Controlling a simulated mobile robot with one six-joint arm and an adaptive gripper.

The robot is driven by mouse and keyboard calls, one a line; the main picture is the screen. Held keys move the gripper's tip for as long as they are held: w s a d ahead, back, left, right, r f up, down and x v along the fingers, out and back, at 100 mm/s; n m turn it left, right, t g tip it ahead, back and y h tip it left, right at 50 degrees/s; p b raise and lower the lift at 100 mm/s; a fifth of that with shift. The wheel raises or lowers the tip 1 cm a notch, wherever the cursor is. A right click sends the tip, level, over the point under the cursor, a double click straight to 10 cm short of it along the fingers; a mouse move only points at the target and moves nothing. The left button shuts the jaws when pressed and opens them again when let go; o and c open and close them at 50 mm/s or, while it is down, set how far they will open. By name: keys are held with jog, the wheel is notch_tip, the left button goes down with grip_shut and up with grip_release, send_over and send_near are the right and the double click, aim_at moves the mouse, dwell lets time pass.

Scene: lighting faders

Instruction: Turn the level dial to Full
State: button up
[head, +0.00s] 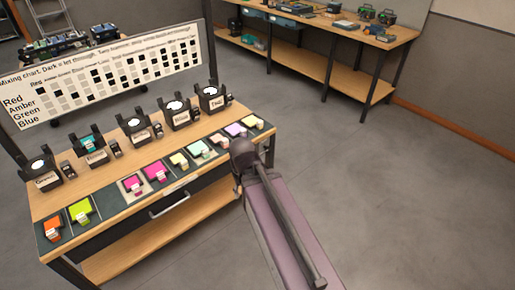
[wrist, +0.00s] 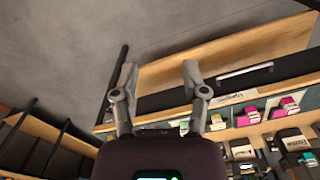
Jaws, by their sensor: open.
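My gripper (wrist: 160,72) is open and empty in the wrist view, its two fingers spread apart with the floor and bench edge behind them. In the head view my arm reaches to the right end of the wooden workbench (head: 215,187), and my gripper cannot be made out there. I cannot tell which part is the level dial, and no mark reading Full is legible.
Coloured swatches, such as an orange one (head: 53,228), lie along the bench front on dark mats. A mixing chart board (head: 110,75) stands behind the lamps. A second bench (head: 330,50) with tools stands at the back. Open floor (head: 400,190) lies to the right.

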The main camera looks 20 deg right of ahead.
jog(key=shift+w+r, duration=0.1)
dwell(0.3)
jog(key=o, duration=0.3)
jog(key=shift+o, duration=0.2)
jog(key=w+d+f+n+t+y+b, duration=0.2)
jog(key=w+d+f+t+y+b, duration=0.15)
jog(key=w+f+b, duration=0.7)
jog(key=w+d+f+n+t+y+b, duration=0.2)
jog(key=w+d+f+t+y+b, duration=0.15)
jog(key=w+f+b, duration=0.7)
jog(key=w+d+f+t+b, duration=0.1)
jog(key=w+d+t+b, duration=0.1)
jog(key=d+b, duration=0.6)
jog(key=w+d+f+t+b, duration=0.2)
jog(key=w+d+t+b, duration=0.1)
jog(key=d+b, duration=0.4)
jog(key=w+d+f+t+b, duration=0.2)
jog(key=d+t+b, duration=0.3)
jog(key=d+b, duration=0.3)
jog(key=shift+w+d+h+b, duration=0.35)
jog(key=shift+w+d+h, duration=0.1)
jog(key=shift+d, duration=0.15)
